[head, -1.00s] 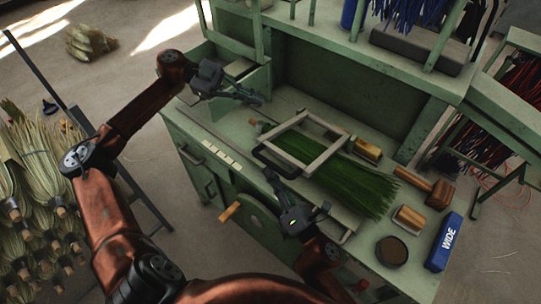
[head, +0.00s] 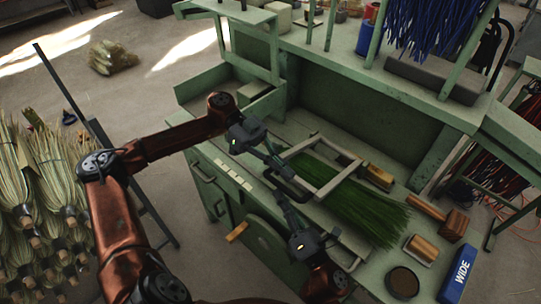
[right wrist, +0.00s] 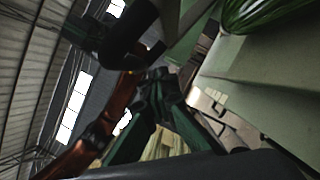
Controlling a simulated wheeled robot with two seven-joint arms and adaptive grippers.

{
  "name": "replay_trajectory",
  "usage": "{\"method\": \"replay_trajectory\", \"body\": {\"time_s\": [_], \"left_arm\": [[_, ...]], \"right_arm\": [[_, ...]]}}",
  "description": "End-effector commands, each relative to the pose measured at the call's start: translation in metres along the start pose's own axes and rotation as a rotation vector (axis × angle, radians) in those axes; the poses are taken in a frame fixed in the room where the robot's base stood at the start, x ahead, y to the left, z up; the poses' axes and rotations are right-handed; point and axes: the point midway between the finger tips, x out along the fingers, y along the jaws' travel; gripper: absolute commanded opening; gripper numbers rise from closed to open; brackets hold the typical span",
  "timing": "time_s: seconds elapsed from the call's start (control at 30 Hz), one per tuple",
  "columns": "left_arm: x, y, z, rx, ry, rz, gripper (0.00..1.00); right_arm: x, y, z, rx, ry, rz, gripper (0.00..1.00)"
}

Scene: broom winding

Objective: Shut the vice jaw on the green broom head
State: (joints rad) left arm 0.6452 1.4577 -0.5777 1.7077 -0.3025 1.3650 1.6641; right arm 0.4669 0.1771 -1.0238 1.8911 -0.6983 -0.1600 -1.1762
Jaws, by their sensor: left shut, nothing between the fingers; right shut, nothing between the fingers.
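The green broom head (head: 365,212) lies fanned out on the green bench, its upper part under the pale vice frame (head: 338,180). The frame lies over the bristles; whether it grips them is not clear. A dark bar handle (head: 297,192) sits on the frame's near-left side. My left gripper (head: 279,166) is shut and empty, its tips beside the handle's left end and the frame's left corner. My right gripper (head: 281,198) is shut and empty, its tips just in front of the handle. Contact cannot be told. Green bristles (right wrist: 265,12) show at the right wrist view's top right.
On the bench right of the bristles are a wooden mallet (head: 452,222), a wood block brush (head: 420,248), a round dark tin (head: 403,281) and a blue WIDE block (head: 459,275). Another brush (head: 378,177) lies behind.

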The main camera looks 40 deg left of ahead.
Motion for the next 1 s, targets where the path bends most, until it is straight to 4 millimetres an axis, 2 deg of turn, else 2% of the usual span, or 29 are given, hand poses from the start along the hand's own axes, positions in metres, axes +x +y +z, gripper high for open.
{"method": "replay_trajectory", "body": {"time_s": [0.03,0.1,0.23,0.7,0.9,1.0], "left_arm": [[0.0,-0.001,0.012,-0.007,0.0,-0.002,0.0],[0.002,-0.001,0.021,-0.007,0.0,-0.003,0.0],[0.005,-0.001,0.033,-0.005,0.0,-0.004,0.0],[0.006,-0.001,0.04,-0.003,-0.001,-0.004,0.0],[0.011,0.005,0.059,-0.006,-0.005,0.0,0.0],[0.013,0.006,0.062,-0.009,-0.006,0.003,0.0]], "right_arm": [[0.0,0.0,0.0,0.0,0.0,0.0,0.0],[0.0,0.0,0.0,0.0,0.0,0.0,0.0],[0.0,0.0,0.0,0.0,0.0,0.0,0.0],[0.0,0.0,0.0,0.0,0.0,0.0,0.0],[0.0,0.0,0.0,0.0,0.0,0.0,0.0],[0.0,0.0,0.0,0.0,0.0,0.0,0.0]]}}
